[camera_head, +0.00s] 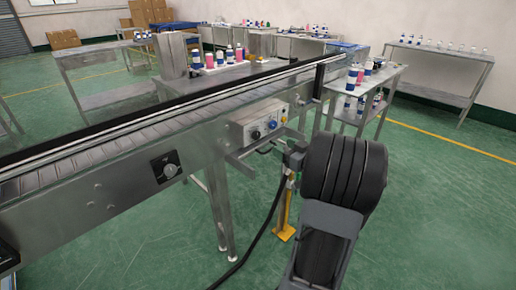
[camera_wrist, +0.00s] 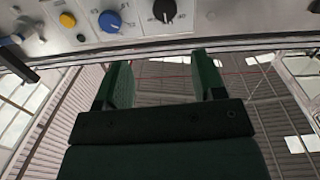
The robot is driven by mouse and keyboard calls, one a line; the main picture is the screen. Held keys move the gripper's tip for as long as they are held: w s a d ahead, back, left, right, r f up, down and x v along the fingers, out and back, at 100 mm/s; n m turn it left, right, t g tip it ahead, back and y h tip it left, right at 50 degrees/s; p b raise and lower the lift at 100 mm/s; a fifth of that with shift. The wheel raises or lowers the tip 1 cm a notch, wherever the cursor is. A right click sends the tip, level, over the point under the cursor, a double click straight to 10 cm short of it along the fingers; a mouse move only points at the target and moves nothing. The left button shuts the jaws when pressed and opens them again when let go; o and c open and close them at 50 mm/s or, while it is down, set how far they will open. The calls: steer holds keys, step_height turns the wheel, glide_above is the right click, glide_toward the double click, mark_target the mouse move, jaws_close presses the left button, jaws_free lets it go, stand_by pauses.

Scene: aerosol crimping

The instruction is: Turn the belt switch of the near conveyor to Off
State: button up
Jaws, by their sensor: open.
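The near conveyor (camera_head: 120,155) runs diagonally across the head view. A control box (camera_head: 240,130) on its side carries a black knob (camera_head: 255,134) and a blue knob (camera_head: 272,124). In the wrist view the same black knob (camera_wrist: 164,10) and blue knob (camera_wrist: 109,20) show at the top edge, beside a yellow button (camera_wrist: 67,20). A separate rotary switch (camera_head: 168,168) sits on the conveyor's side frame. Which one is the belt switch cannot be read. My gripper (camera_wrist: 160,60) is open and empty, close to the box and not visibly touching a knob.
A side table (camera_head: 351,116) with bottles stands beyond my arm, and another bench (camera_head: 437,55) lies at the back right. A yellow post (camera_head: 283,232) and a black cable (camera_head: 262,228) are below the box. Green floor is clear at the right.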

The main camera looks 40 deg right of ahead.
mark_target(258, 137)
steer(key=shift+y, duration=0.5)
steer(key=w, duration=0.4)
steer(key=w+a+b, duration=0.1)
steer(key=w, duration=0.3)
steer(key=w+a+f+b, duration=0.1)
steer(key=w, duration=0.3)
steer(key=shift+w+a, duration=0.15)
steer(key=shift+w, duration=0.1)
steer(key=c, duration=0.9)
steer(key=shift+f, duration=0.1)
